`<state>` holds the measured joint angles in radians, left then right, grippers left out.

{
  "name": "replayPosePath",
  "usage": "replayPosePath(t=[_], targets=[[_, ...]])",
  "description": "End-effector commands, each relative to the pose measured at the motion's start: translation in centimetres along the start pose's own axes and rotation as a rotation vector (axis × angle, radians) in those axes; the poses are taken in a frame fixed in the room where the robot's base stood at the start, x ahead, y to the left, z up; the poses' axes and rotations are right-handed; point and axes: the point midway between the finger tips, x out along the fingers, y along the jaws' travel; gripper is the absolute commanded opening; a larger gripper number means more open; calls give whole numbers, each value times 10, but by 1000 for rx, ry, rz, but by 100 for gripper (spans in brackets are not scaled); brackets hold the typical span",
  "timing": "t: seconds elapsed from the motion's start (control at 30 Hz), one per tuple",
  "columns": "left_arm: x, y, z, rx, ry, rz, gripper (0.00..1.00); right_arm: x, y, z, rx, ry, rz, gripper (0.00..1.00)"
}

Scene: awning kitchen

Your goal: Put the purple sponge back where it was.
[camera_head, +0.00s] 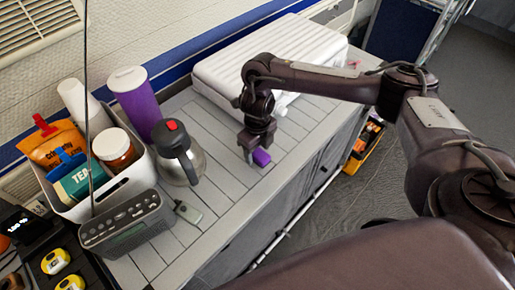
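The small purple sponge (261,157) is at the fingers of my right gripper (257,151), over the front part of the grey slatted counter (225,190). The gripper points down. One finger shows just left of the sponge; the other finger is hard to make out. I cannot tell whether the fingers press on the sponge or stand around it, nor whether the sponge touches the counter. My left gripper is not in view.
A kettle with a red button (178,155) stands left of the gripper. Behind it are a purple-and-white cylinder (138,100) and a white bin (132,178) of packets. A radio (127,225) stands front left. A white ribbed case (225,75) lies behind my arm. The counter's front edge is close.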

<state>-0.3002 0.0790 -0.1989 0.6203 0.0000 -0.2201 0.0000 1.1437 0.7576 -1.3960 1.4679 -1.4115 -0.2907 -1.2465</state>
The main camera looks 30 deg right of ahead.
Motion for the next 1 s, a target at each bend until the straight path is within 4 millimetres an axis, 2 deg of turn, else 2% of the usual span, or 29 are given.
replayPosePath(t=[0.27, 0.43, 0.5, 0.7, 0.83, 1.0], targets=[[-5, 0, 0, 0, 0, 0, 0, -8, 0, 0, -1, -1, 0, 57], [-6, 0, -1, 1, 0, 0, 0, -36, -1, 2, -2, -6, -2, 57], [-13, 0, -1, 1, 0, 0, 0, -55, -1, 2, -2, -7, -4, 57], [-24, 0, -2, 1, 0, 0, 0, -95, 0, 2, -2, -5, -3, 57], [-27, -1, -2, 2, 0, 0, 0, -112, 0, 1, -1, -3, -1, 57], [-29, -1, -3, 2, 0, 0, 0, -123, 0, 0, 0, -1, 0, 57]])
